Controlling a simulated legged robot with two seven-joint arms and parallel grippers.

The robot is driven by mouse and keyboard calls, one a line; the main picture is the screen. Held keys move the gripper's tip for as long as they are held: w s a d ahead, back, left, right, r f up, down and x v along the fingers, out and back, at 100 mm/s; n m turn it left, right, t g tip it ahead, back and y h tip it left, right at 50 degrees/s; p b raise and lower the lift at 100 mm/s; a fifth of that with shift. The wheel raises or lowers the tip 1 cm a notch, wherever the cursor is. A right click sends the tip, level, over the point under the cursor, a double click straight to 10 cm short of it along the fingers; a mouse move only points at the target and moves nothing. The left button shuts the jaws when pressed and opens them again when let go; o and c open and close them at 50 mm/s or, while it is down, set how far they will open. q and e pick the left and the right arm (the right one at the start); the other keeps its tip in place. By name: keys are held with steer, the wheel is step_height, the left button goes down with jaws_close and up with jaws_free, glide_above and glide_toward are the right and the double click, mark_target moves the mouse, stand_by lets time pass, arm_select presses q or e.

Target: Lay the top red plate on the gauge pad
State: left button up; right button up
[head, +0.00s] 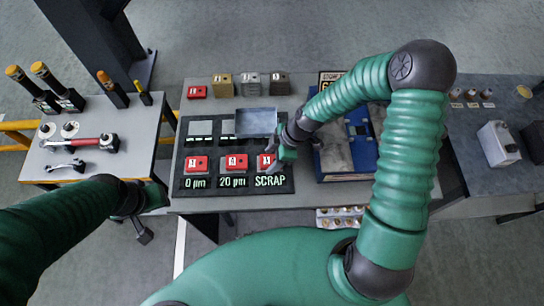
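Several red plates or blocks are in view. One red piece (197,92) lies at the back left of the bench. Three more stand on a black mat (181,152): one above "0 µm" (196,164), one above "20 µm" (236,162), and one above "SCRAP" (266,163). I cannot tell whether any are stacked. Grey square pads (199,128) are on the mat's back part; none is clearly marked as the gauge pad. My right gripper (283,151) is beside the SCRAP red piece; its fingers are partly hidden. My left gripper (142,222) hangs low left, away from the mat.
A grey-blue tray (256,121) stands behind the SCRAP piece, close to my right gripper. Several metal blocks (250,82) line the back. A blue-edged case (364,160) is right of the mat. Tools, including a red-handled one (82,142), lie on the left table.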

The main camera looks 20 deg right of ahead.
steer(key=shift+o, duration=1)
steer(key=shift+d, duration=0.15)
steer(key=shift+d+r, duration=0.1)
steer(key=shift+d, duration=0.1)
steer(key=p+v, duration=0.1)
steer(key=v, duration=1.5)
steer(key=shift+r, duration=0.25)
step_height(320, 180, up, 6)
steer(key=p, duration=0.7)
steer(key=shift+p, duration=0.35)
